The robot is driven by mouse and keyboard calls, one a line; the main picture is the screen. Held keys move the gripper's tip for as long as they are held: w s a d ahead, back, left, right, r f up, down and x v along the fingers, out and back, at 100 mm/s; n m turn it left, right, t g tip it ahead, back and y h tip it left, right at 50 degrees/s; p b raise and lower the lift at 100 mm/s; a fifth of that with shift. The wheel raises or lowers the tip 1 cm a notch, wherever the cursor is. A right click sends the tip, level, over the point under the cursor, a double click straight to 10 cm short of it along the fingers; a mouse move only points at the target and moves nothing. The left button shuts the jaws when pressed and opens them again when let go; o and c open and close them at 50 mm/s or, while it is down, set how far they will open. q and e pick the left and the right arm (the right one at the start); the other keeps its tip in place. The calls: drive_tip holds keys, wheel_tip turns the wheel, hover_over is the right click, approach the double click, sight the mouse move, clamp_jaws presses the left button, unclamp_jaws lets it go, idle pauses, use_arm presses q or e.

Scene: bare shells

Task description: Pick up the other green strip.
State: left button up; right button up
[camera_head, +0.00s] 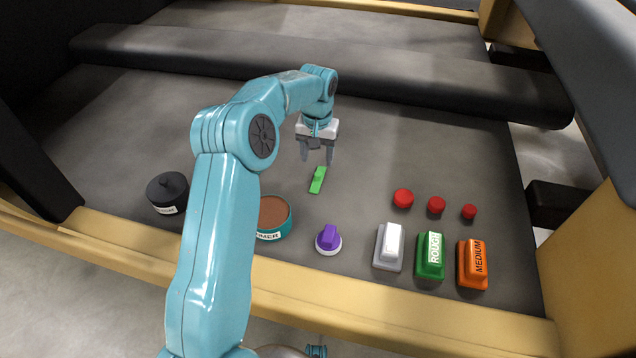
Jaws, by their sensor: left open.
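One green strip (318,181) lies on the dark grey surface near the middle of the view. It lies at a slant, and a small raised green part shows on it. My left gripper (317,159) is open and empty, with its fingers pointing down just behind the strip's far end. A gap seems to show between the fingertips and the strip, but I cannot tell how high they are. No second green strip shows. My right gripper is not in view.
Several sanding blocks, white (390,246), green (431,255) and orange (472,264), stand front right, with red discs (436,205) behind. A purple-topped knob (328,240), teal tin (273,214) and black pot (167,192) stand along the front. A padded grey beam (440,85) crosses behind.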

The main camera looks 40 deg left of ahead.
sight(318, 173)
use_arm(q)
drive_tip(key=shift+w+f, duration=0.1)
drive_tip(key=shift+f, duration=0.85)
wheel_tip(318, 173, down, 5)
drive_tip(key=shift+f+b, duration=0.15)
drive_tip(key=shift+b, duration=1)
clamp_jaws()
